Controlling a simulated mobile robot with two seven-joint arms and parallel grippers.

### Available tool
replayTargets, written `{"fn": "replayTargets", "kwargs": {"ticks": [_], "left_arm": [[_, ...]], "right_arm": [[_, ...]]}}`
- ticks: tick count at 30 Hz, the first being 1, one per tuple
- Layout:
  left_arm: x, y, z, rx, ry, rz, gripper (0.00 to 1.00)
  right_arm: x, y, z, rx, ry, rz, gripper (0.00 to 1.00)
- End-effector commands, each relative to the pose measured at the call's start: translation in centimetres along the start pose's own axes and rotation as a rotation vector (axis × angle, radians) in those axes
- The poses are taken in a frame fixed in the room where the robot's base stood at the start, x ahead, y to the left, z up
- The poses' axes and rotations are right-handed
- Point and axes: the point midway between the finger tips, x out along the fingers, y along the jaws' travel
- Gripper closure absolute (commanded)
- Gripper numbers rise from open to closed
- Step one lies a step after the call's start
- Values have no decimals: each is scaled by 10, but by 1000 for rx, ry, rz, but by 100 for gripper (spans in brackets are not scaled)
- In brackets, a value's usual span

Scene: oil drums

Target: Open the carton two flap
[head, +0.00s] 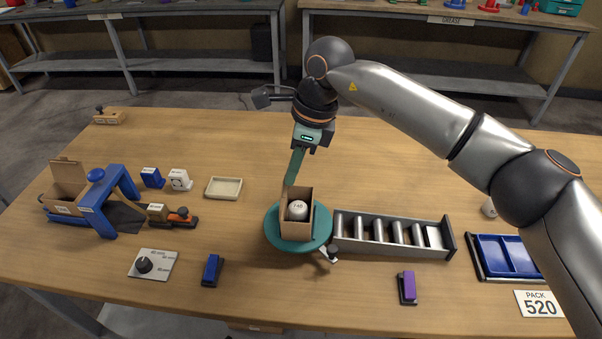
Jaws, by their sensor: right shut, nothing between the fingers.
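A small brown carton (308,222) stands upright on a round teal turntable (272,233) near the middle of the table. Its top is open enough to show a white round item (297,210) with dark print inside. My right gripper (290,183) reaches down from above, its long teal fingers shut with nothing held. The fingertips are at the far left edge of the carton; I cannot tell whether they touch a flap. A second brown carton (68,190) sits at the left by a blue arch frame (126,183), with one flap standing up. My left gripper is out of view.
A grey roller conveyor (390,232) adjoins the turntable on the right, with a blue tray (507,255) beyond. A cream tray (223,188), a dial plate (152,264), a blue block (212,269) and a purple block (407,287) stand around. The table behind the carton is mostly clear.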

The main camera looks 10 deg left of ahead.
Motion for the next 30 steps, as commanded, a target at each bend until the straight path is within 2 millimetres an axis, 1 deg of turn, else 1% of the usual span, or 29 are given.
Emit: {"fn": "replayTargets", "kwargs": {"ticks": [9, 26, 30], "left_arm": [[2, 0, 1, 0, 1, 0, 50], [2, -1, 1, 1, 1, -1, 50], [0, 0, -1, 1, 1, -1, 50]], "right_arm": [[0, 0, 7, -1, -1, 0, 100], [0, 0, 8, -1, -1, 0, 100], [-3, 0, 9, -1, -1, 0, 100]]}}
